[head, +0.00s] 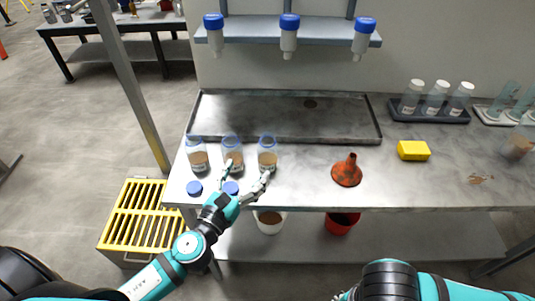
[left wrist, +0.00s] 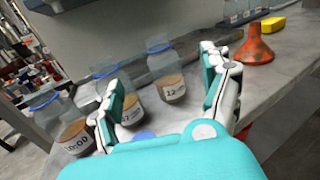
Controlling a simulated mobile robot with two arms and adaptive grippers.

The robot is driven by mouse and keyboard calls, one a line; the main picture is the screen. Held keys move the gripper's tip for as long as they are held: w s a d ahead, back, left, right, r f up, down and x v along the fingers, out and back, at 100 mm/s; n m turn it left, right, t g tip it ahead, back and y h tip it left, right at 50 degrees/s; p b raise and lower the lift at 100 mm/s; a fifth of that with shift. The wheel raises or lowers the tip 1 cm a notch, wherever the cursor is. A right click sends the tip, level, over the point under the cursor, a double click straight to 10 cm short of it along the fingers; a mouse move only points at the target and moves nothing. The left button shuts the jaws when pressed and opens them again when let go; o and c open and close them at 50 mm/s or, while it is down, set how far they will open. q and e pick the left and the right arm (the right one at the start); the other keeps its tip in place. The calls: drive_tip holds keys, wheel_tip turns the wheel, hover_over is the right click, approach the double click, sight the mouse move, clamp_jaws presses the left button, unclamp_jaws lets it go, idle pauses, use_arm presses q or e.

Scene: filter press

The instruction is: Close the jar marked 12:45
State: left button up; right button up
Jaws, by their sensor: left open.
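Three clear jars with brown contents and blue neck rings stand in a row on the metal bench: a left jar (head: 197,156), a middle jar (head: 236,158) and a right jar (head: 267,155). In the left wrist view the right jar's label (left wrist: 174,91) seems to begin with 12; the rest is unreadable. The left jar's label (left wrist: 76,145) looks like 10:00, and the middle one is partly hidden. Blue lids lie in front of the left jar (head: 194,188) and middle jar (head: 231,188). My left gripper (head: 247,175) is open and empty, low in front of the middle and right jars. Only a sliver of my right gripper (head: 343,296) shows.
An orange funnel (head: 347,172) and a yellow sponge (head: 414,151) stand to the right. A shallow metal tray (head: 290,117) lies behind the jars. Blue-capped bottles hang from a shelf (head: 255,30) above. The bench between the right jar and funnel is clear.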

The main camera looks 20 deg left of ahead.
sight(264, 147)
use_arm(q)
drive_tip(key=w, duration=0.2)
drive_tip(key=w+p, duration=0.1)
drive_tip(key=w, duration=0.1)
drive_tip(key=w+d, duration=0.1)
drive_tip(key=w, duration=0.1)
use_arm(e)
drive_tip(key=shift+w+r, duration=0.3)
drive_tip(key=shift+r, duration=0.45)
use_arm(q)
drive_tip(key=shift+w, duration=0.55)
drive_tip(key=shift+f, duration=0.1)
drive_tip(key=shift+w+d+p, duration=0.25)
drive_tip(key=shift+w+p, duration=0.05)
drive_tip(key=shift+w, duration=0.95)
drive_tip(key=shift+w+d+p, duration=0.25)
drive_tip(key=shift+w+p, duration=0.05)
drive_tip(key=shift+w, duration=0.95)
use_arm(e)
drive_tip(key=shift+r, duration=0.35)
drive_tip(key=shift+s, duration=0.1)
use_arm(q)
clamp_jaws()
drive_tip(key=shift+r, duration=0.2)
use_arm(e)
drive_tip(key=shift+r, duration=0.1)
